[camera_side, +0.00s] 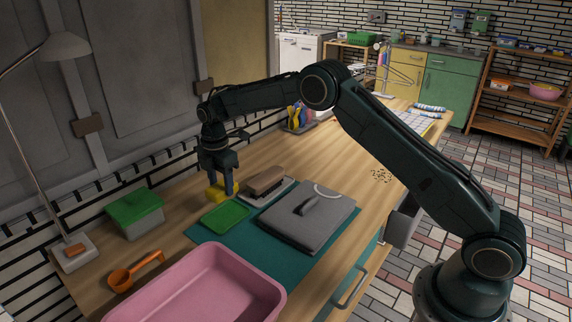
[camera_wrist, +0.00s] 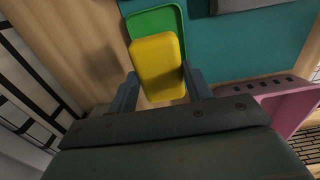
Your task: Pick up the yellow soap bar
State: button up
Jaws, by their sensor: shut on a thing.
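The yellow soap bar (camera_side: 215,192) is between the fingers of my gripper (camera_side: 221,187), at the left part of the wooden counter in the side view. In the wrist view the soap bar (camera_wrist: 158,67) extends out past the two fingertips (camera_wrist: 162,82), and the gripper is shut on it. The bar appears close above the counter, just behind the green tray (camera_side: 225,216). In the wrist view the green tray (camera_wrist: 150,20) shows beyond the bar. I cannot tell the exact gap under the bar.
A teal mat (camera_side: 240,247) carries a folded grey cloth (camera_side: 300,225). A brush (camera_side: 267,181) lies near it. A pink basin (camera_side: 210,285) stands in front. A lidded green box (camera_side: 136,212), an orange scoop (camera_side: 133,272) and a lamp (camera_side: 72,250) stand left.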

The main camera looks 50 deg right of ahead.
aim_at(221, 185)
notch_tip(221, 185, up, 12)
dwell(0.4)
dwell(0.3)
jog(key=o, duration=0.4)
jog(key=shift+c, duration=1.2)
